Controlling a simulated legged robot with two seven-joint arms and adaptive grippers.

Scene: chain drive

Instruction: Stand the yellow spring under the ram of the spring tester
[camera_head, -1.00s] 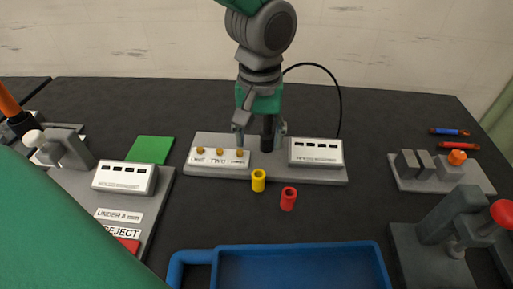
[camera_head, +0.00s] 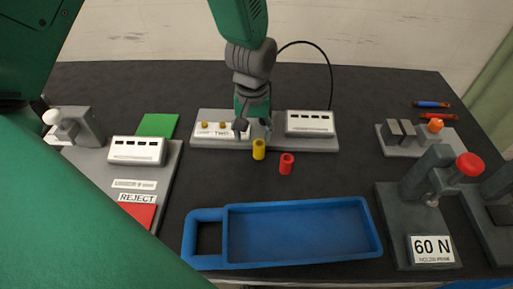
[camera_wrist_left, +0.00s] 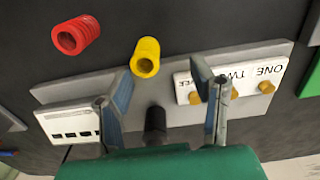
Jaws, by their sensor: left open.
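The yellow spring (camera_head: 259,149), a short hollow cylinder, stands upright on the dark table in front of the middle grey base. It also shows in the left wrist view (camera_wrist_left: 146,57), just beyond the fingertips. My left gripper (camera_head: 254,126) is open and empty, close behind the spring; its two fingers are spread apart in the left wrist view (camera_wrist_left: 162,84). A grey press (camera_head: 420,180) with a red knob (camera_head: 469,164) and a 60 N label stands at the right, and looks like the spring tester. My right gripper is not in view.
A red cylinder (camera_head: 286,163) stands just right of the yellow spring. A blue tray (camera_head: 378,235) lies in front. The middle base (camera_head: 320,145) bears a display and a ONE-TWO panel. A REJECT station (camera_head: 100,165) is at left. Grey blocks (camera_head: 395,132) are at right.

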